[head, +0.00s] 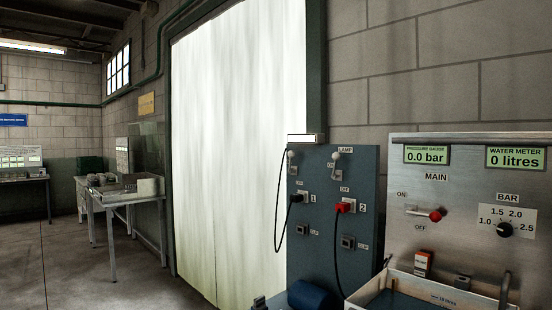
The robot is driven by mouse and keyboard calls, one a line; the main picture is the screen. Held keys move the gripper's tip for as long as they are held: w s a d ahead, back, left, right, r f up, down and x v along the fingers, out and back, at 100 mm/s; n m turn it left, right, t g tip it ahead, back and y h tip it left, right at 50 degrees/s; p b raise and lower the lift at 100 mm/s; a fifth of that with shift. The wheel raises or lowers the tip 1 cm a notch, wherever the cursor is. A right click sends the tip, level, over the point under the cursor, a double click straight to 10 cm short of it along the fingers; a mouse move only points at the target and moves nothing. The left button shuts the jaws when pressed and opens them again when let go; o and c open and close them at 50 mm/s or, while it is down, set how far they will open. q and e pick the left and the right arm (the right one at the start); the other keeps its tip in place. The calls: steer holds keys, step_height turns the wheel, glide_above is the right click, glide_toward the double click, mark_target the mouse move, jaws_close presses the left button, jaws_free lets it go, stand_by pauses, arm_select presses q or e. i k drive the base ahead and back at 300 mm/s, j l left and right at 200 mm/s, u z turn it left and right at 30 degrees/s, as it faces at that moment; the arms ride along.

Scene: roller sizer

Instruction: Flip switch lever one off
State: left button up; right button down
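A blue-grey switch panel (332,215) stands right of the bright doorway. It carries two columns marked 1 and 2. A small light-knobbed lever (292,154) sits at the top of the left column, above socket 1. A similar lever (335,156) sits at the top of the right column, near an OFF label. Both knobs seem to point up, but they are too small to tell their positions surely. A black plug (296,198) is in socket 1 and a red plug (344,207) is in socket 2. Neither of my grippers is in view.
Black cables hang from the plugs. A steel panel (465,255) with gauges, a red-knobbed lever (435,215) and a dial (504,230) stands right, with a basin (365,294) below. A blue cylinder (311,297) lies below the switch panel. Floor at left is clear.

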mark_target(291, 154)
steer(key=i+j+u, duration=0.15)
steer(key=i+j, duration=1.75)
steer(key=j, duration=0.1)
